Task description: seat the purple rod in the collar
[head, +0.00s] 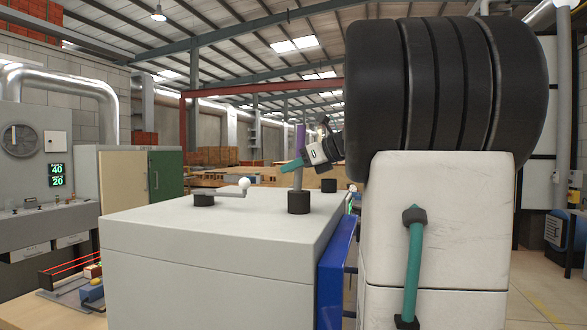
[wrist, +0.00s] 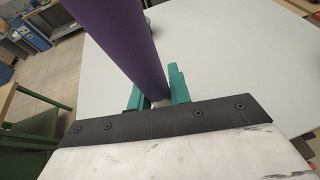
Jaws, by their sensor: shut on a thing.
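The rod (head: 300,138) is purple above and pale grey below, and stands nearly upright with a slight lean. My gripper (head: 292,165) has teal fingers and is shut on the rod around its middle, coming from the right. In the wrist view the purple rod (wrist: 122,45) runs up from between the two teal fingers (wrist: 157,95). A dark round collar (head: 299,203) sits on top of the pale cabinet (head: 215,228). The rod's lower end meets the collar's top edge in the head view. I cannot tell how deep it is inside; the wrist view does not show the collar.
A lever with a white ball (head: 244,184) on a dark base (head: 203,200) stands left of the collar. Another dark round piece (head: 328,186) is behind to the right. A blue panel (head: 336,265) hangs on the cabinet's right side. The cabinet top is otherwise mostly clear.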

